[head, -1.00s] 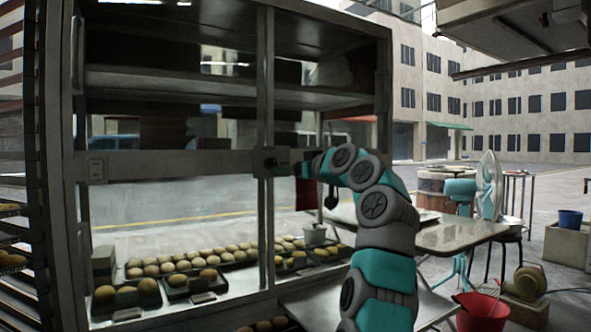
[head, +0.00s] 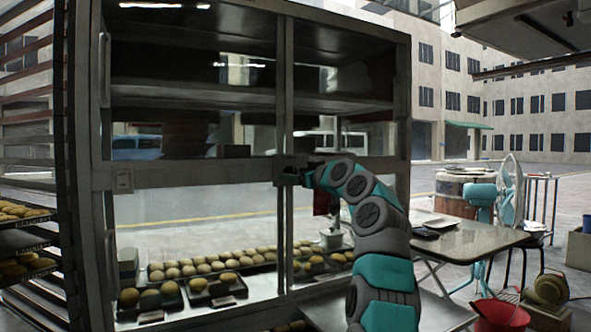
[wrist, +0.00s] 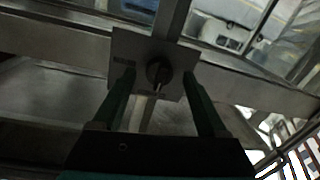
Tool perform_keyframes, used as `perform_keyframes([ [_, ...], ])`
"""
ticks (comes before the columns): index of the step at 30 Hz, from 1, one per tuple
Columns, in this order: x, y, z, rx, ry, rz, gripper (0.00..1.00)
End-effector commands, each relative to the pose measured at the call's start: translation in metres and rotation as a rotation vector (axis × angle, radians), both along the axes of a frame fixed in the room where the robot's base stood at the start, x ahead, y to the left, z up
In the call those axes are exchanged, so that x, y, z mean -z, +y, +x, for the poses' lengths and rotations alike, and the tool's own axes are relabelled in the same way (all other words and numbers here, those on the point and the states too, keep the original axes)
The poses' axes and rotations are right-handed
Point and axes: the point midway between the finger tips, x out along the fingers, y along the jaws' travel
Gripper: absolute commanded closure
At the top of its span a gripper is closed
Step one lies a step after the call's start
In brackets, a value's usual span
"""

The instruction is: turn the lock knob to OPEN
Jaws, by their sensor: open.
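The lock knob (wrist: 158,73) is a small dark round knob on a grey square plate (wrist: 128,46), in the upper middle of the wrist view. The plate sits where the cabinet's crossbar meets an upright post. Faint markings show on the plate, too small to read. My gripper (wrist: 163,80) is open, with one dark green finger on each side of the knob; I cannot tell whether either touches it. In the head view, my gripper (head: 302,174) is at the cabinet's middle post, and the knob is hidden behind it.
The glass-fronted cabinet (head: 190,175) holds trays of buns (head: 205,268) on its lower level. A slatted rack (head: 35,160) stands at the left. A table (head: 465,240), a fan (head: 508,190) and a red bucket (head: 500,314) stand at the right.

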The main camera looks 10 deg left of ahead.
Motion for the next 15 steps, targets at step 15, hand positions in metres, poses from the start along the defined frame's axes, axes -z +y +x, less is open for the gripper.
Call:
perform_keyframes([
  [15,0.0000,0.0039,0.0060,0.002,-0.001,-0.001,0.31],
])
